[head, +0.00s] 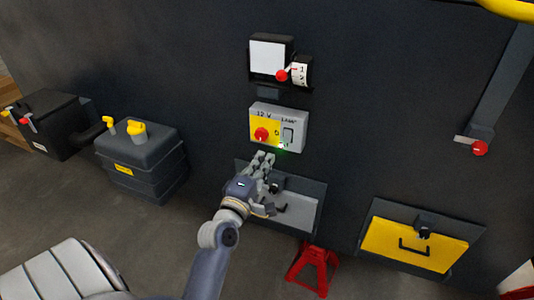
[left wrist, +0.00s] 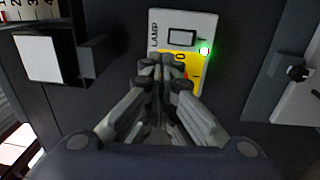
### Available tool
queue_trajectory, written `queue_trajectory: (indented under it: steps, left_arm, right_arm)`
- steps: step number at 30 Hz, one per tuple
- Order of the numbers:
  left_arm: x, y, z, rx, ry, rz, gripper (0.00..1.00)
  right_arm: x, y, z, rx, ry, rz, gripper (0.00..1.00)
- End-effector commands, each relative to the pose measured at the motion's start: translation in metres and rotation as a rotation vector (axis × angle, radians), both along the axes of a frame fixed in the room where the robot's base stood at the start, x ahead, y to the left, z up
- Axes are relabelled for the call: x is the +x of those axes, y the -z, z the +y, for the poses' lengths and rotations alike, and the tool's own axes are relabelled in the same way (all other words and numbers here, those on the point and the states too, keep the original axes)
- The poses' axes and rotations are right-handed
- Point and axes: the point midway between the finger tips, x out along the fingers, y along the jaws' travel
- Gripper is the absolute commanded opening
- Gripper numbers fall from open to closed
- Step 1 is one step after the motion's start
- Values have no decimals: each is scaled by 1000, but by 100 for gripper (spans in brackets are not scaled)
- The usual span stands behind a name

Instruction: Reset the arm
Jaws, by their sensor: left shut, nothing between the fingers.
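My left arm comes in from the lower left in the head view. Its gripper (head: 264,160) is shut and empty, just below the switch panel. In the left wrist view the closed fingers (left wrist: 160,62) overlap the panel's yellow part, and I cannot tell whether they touch it. The panel (head: 298,127) is grey and yellow with "12 V" and "LAMP" labels, a red knob (head: 261,135) and a rocker switch (head: 288,134). A green light (left wrist: 204,50) glows at its edge. My right gripper is not in view.
Above the panel is a white-faced box (head: 268,55) with a red-tipped lever (head: 282,76). Below are a grey hatch (head: 300,212) and a yellow hatch (head: 400,245). A red jack stand (head: 314,268), grey tank (head: 140,165) and black battery (head: 55,125) stand on the floor.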

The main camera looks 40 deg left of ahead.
Motion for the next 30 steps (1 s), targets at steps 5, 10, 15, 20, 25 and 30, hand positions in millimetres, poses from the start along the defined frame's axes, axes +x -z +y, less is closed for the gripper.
queue_trajectory:
  steps: [5, 10, 15, 20, 25, 30]
  left_arm:
    - [-2, 0, -1, 0, 0, 0, 0]
    - [-2, 0, -1, 0, 0, 0, 0]
    - [-2, 0, 0, 0, 0, 0, 0]
    - [0, 6, -2, 6, 3, 14, 0]
    - [10, 73, -19, 85, 42, 158, 0]
    - [8, 195, -56, 260, 146, 408, 0]
  right_arm:
    - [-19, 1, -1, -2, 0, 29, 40]
    - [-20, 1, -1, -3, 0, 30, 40]
    - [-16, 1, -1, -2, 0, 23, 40]
    - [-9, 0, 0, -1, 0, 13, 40]
    - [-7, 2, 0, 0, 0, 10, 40]
    - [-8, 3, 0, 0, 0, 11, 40]
